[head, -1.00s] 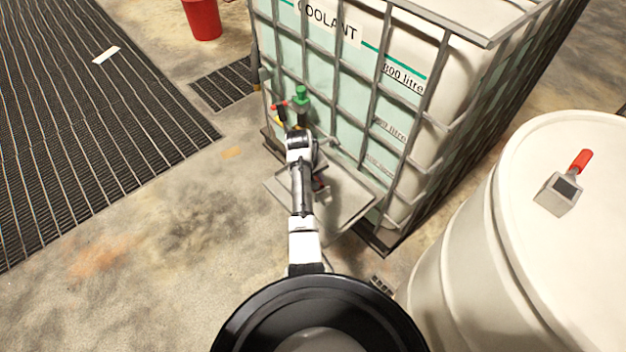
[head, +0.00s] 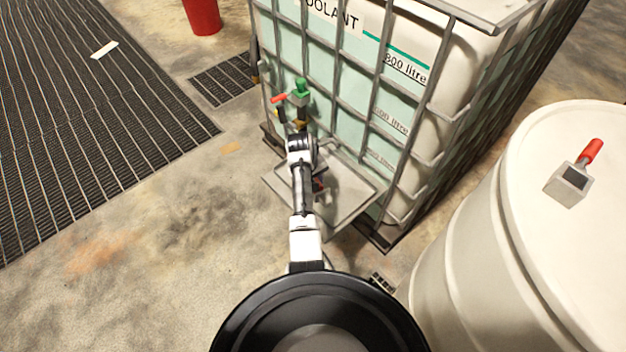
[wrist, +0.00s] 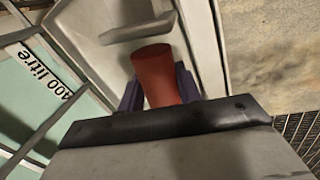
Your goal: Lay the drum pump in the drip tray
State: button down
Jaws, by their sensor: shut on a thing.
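The drip tray (head: 350,203) is a shallow grey tray on the floor at the foot of the coolant container; my arm hides part of it. In the wrist view the pale tray (wrist: 85,22) lies under and beyond my gripper (wrist: 158,88). My gripper is shut on a red cylindrical part, which I take for the drum pump (wrist: 157,72), between dark fingers. The pump is over the tray; I cannot tell whether it touches. In the head view only a little red shows beside my arm, and the fingertips are hidden.
The caged coolant container (head: 400,120) with its green-topped valve (head: 301,92) stands right behind the tray. A cream drum (head: 460,255) stands at right, with a red-handled grey tool (head: 573,180) on top. A red bucket (head: 202,15) is far back.

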jog(key=shift+w+f+b, duration=0.1)
jog(key=shift+f+b, duration=1.3)
jog(key=shift+f, duration=1.1)
jog(key=shift+f, duration=0.2)
jog(key=c, duration=0.9)
grip_release()
jog(key=shift+s+f, duration=0.1)
jog(key=shift+s, duration=0.15)
notch_tip(320, 180, up, 14)
jog(key=s+a+b, duration=0.1)
jog(key=a, duration=0.1)
jog(key=shift+b, duration=0.35)
jog(key=shift+s+a+f, duration=0.1)
jog(key=shift+f, duration=0.05)
